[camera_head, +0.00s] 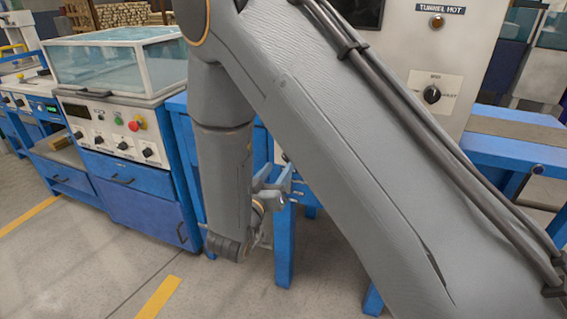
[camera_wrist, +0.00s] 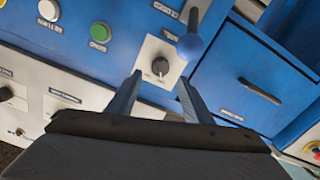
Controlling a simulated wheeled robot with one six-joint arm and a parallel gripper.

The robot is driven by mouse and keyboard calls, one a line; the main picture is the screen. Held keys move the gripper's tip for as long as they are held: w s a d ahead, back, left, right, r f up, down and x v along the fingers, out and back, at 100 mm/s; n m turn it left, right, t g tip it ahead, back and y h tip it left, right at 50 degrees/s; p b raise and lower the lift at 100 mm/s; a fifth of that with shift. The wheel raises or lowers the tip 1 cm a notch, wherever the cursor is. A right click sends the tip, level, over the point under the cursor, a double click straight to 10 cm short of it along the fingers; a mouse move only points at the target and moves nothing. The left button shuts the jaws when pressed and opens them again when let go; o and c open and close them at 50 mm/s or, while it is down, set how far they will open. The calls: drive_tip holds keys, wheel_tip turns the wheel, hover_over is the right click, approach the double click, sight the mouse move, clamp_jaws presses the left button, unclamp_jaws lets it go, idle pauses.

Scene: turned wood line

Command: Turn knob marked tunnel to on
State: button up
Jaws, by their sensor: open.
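In the wrist view, a dark rotary knob (camera_wrist: 160,67) sits on a small white plate (camera_wrist: 150,49) on a blue panel. I cannot read its label or setting, so I cannot tell whether it is the tunnel knob. My gripper (camera_wrist: 160,76) is open, with its fingers spread on either side of this knob in the picture; contact cannot be told. In the head view my gripper (camera_head: 277,187) hangs low in front of blue framing, partly hidden by my arm. Another black knob (camera_head: 432,94) sits on the pale cabinet, below a lamp (camera_head: 437,21) labelled "TUNNEL HOT".
A blue ball-ended lever (camera_wrist: 190,46) stands close to the right finger in the wrist view. A green button (camera_wrist: 100,33) and a white button (camera_wrist: 48,10) lie to the left. A blue drawer (camera_wrist: 250,82) is at right. A glass-topped machine (camera_head: 115,65) stands left.

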sight(285, 159)
drive_tip(key=shift+x, duration=2.6)
drive_tip(key=c, duration=1.1)
drive_tip(key=shift+o, duration=0.2)
drive_tip(key=shift+m, duration=0.4)
drive_tip(key=m, duration=1.1)
drive_tip(key=shift+s+d+f+b, duration=0.1)
drive_tip(key=shift+d+b, duration=0.05)
drive_tip(key=shift+b, duration=0.15)
